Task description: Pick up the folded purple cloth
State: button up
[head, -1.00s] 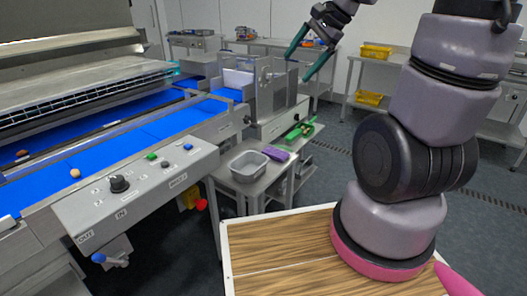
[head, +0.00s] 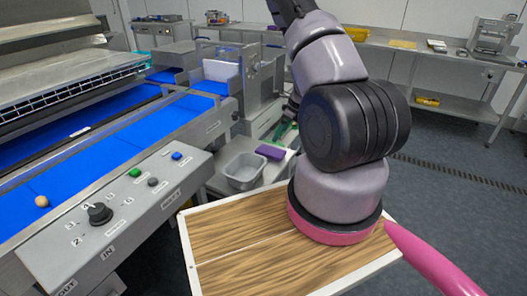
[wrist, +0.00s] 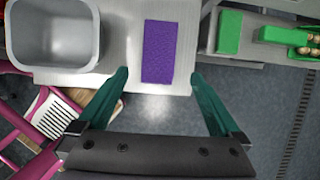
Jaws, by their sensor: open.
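The folded purple cloth (head: 270,152) lies flat on a small steel side table, just right of a grey tub. In the wrist view the cloth (wrist: 158,50) is a plain purple rectangle near the table's edge. My gripper (wrist: 161,78) is open and empty, with its two green fingers spread wide. The fingertips flank the cloth's near end in the picture, left and right, with no visible contact. In the head view my arm hides most of the gripper.
The grey tub (wrist: 54,30) stands close left of the cloth. Green trays (wrist: 230,32), one holding brown dates, sit to the right. A conveyor with a blue belt (head: 120,145) and a control panel (head: 125,215) fill the left. Open floor (head: 450,220) lies to the right.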

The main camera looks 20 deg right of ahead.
aim_at(270, 150)
jog(key=x, duration=1)
jog(key=shift+a+f, duration=0.15)
jog(key=shift+f, duration=0.2)
jog(key=c, duration=1.2)
jog(key=shift+o, duration=0.2)
jog(key=shift+r, duration=0.15)
notch_tip(270, 150, up, 10)
